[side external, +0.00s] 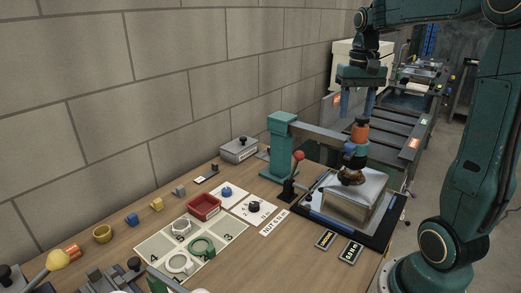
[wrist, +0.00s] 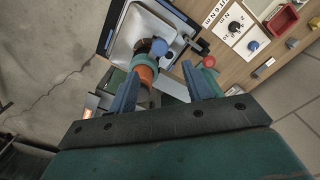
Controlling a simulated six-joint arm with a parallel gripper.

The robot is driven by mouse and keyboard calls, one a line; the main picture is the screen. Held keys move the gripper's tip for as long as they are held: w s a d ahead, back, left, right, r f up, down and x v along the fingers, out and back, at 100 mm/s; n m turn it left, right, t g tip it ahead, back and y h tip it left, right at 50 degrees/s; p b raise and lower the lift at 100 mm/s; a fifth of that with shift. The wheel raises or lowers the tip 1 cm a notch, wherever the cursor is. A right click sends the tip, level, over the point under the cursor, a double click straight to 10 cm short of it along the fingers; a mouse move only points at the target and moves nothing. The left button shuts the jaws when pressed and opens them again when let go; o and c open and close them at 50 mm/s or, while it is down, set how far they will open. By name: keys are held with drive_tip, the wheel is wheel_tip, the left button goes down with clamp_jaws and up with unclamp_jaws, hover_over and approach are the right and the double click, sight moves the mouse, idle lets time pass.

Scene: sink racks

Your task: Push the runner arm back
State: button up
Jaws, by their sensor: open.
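The runner arm (side external: 318,134) is a grey bar reaching right from a teal post (side external: 281,150). At its outer end are an orange and dark upright cylinder (side external: 360,132) and a blue knob (side external: 350,148), above a silver box-like block (side external: 357,192). My gripper (side external: 358,112) is open above the cylinder, fingers pointing down. In the wrist view my gripper (wrist: 158,88) has the orange and teal cylinder (wrist: 145,72) in the gap between its fingers, nearer the left one. The blue knob (wrist: 162,50) lies just beyond. I cannot tell whether a finger touches anything.
A red-knobbed lever (side external: 297,158) stands left of the block. The block sits on a dark tray (side external: 318,222). A red bin (side external: 204,206) and a numbered mat (side external: 158,243) lie further left. A brick wall runs behind, and a conveyor (side external: 395,128) stands at the back right.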

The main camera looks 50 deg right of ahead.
sight(349, 144)
wheel_tip(349, 144, down, 9)
idle(0.5)
drive_tip(key=shift+w, duration=0.1)
clamp_jaws()
